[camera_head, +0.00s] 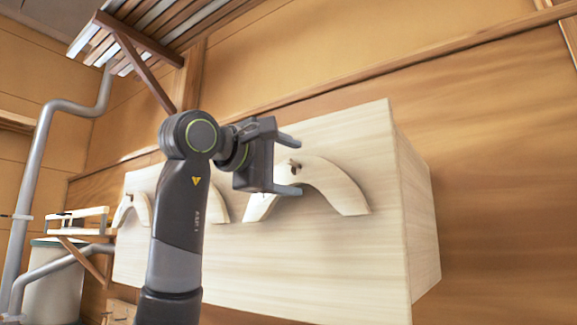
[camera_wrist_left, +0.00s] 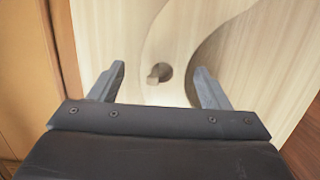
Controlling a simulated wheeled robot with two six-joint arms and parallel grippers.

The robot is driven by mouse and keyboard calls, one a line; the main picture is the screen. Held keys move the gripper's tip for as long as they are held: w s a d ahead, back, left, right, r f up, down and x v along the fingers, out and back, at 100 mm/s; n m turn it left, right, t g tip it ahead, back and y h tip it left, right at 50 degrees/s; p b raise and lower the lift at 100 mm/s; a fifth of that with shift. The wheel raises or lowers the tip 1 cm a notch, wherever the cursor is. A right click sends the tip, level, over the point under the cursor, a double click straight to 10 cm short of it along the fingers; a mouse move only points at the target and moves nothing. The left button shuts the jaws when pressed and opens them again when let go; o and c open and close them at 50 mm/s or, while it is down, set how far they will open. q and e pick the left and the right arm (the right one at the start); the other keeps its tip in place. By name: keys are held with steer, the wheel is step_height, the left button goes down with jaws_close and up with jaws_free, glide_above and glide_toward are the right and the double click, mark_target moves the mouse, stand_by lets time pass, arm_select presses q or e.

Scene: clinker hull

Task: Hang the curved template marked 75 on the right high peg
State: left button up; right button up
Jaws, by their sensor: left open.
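A pale wood curved template (camera_head: 335,183) hangs as an arch on the front of a pale wood block, at its right. A short peg (camera_head: 296,164) shows at the template's top. In the left wrist view the peg (camera_wrist_left: 153,76) sticks out of a round hole in the template (camera_wrist_left: 180,45). No number is readable. My left gripper (camera_head: 291,164) is open and empty, with its fingertips in front of the template. In the left wrist view the peg shows between the fingertips (camera_wrist_left: 159,71). I cannot tell whether they touch the wood. My right gripper is in neither view.
Another curved piece (camera_head: 131,208) hangs at the left of the block (camera_head: 355,265), and part of one (camera_head: 222,211) shows behind my arm. A slatted rack (camera_head: 160,30) is overhead. A grey pipe (camera_head: 40,165) and a bin (camera_head: 52,285) stand at the left.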

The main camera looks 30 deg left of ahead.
arm_select(q)
steer(key=shift+s+a+f, duration=0.1)
steer(key=shift+s+a, duration=0.05)
steer(key=shift+s, duration=0.15)
steer(key=b+v, duration=0.6)
steer(key=v, duration=1)
steer(key=shift+s, duration=0.4)
steer(key=shift+w, duration=0.1)
